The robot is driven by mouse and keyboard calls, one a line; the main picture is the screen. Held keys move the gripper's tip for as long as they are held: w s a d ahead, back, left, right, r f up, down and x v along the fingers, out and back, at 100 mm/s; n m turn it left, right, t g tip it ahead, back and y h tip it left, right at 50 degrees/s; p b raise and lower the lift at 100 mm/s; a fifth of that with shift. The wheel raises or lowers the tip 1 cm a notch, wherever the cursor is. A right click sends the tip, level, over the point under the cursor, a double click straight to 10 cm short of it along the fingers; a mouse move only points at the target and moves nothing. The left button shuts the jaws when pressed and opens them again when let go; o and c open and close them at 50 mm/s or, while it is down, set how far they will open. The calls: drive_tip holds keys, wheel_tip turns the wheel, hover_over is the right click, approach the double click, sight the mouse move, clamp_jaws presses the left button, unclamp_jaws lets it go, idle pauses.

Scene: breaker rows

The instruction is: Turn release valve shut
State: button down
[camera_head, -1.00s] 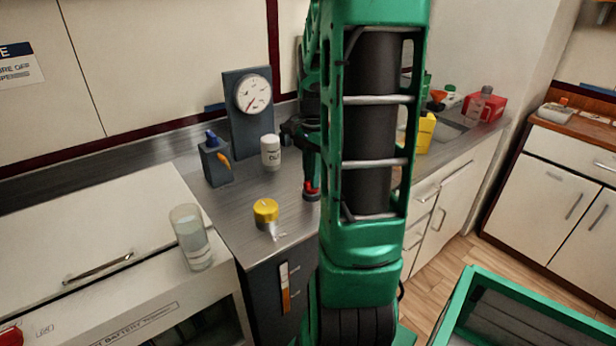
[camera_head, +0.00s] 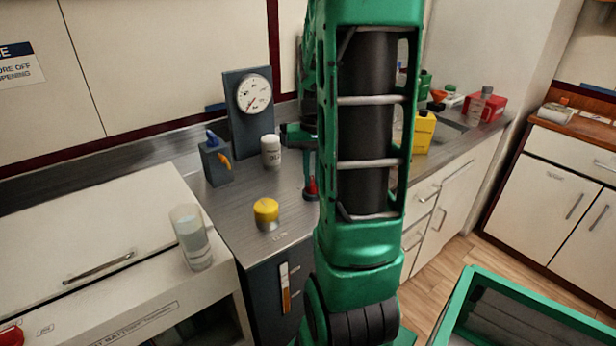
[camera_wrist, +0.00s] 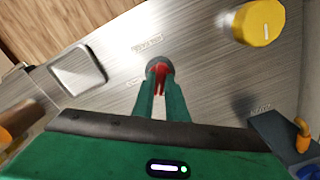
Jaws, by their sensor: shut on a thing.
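The red valve handle (camera_head: 311,187) stands on a dark round base on the steel counter, left of my arm in the head view. In the wrist view the red handle (camera_wrist: 158,70) sits between the tips of my green gripper (camera_wrist: 159,88). My gripper is shut on it from above. The fingers hide part of the handle, and the label beside it is too blurred to read. In the head view my arm covers much of the gripper.
A yellow knob (camera_head: 266,212) is left of the valve. Behind it stand a white canister (camera_head: 270,151), a blue-grey box with an orange lever (camera_head: 216,160) and a gauge panel (camera_head: 251,125). A glass (camera_head: 191,238) stands at left. Yellow and red containers are at right.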

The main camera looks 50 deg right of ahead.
drive_tip(key=n, duration=0.3)
drive_tip(key=shift+w+r+n, duration=0.15)
drive_tip(key=shift+w+n, duration=0.15)
drive_tip(key=shift+n, duration=1.4)
drive_tip(key=shift+s, duration=0.1)
drive_tip(key=c, duration=1.8)
unclamp_jaws()
drive_tip(key=shift+o, duration=0.2)
drive_tip(key=shift+s, duration=0.1)
wheel_tip(320, 180, up, 10)
drive_tip(key=shift+r, duration=0.25)
